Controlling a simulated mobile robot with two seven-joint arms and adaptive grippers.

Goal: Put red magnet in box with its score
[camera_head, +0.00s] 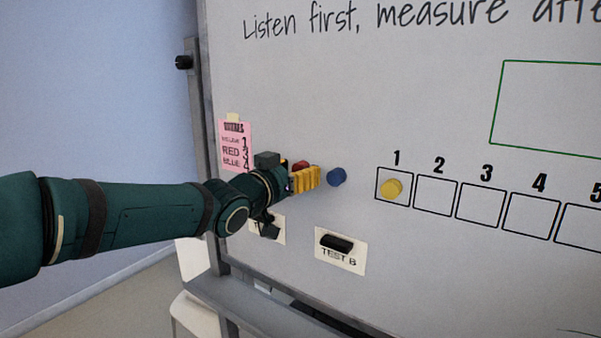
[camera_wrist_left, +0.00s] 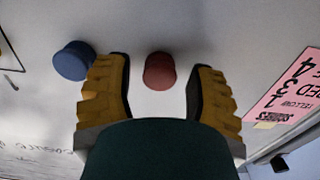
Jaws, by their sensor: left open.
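The red magnet (camera_head: 301,164) is on the whiteboard, partly hidden behind my left gripper (camera_head: 304,179) in the head view. In the left wrist view the red magnet (camera_wrist_left: 159,71) sits between the two open yellow fingers, with a gap on each side. The numbered boxes run to the right; box 3 (camera_head: 480,205) is empty. A pink score note (camera_head: 235,147) hangs at the left; it seems to read yellow 1, red 3, blue 4, in small print. My right gripper is not in view.
A blue magnet (camera_head: 337,177) is just right of the gripper; it also shows in the left wrist view (camera_wrist_left: 73,61). A yellow magnet (camera_head: 391,188) is in box 1. A black-handled TEST B card (camera_head: 341,262) is below. Boxes 2 and 4 are empty.

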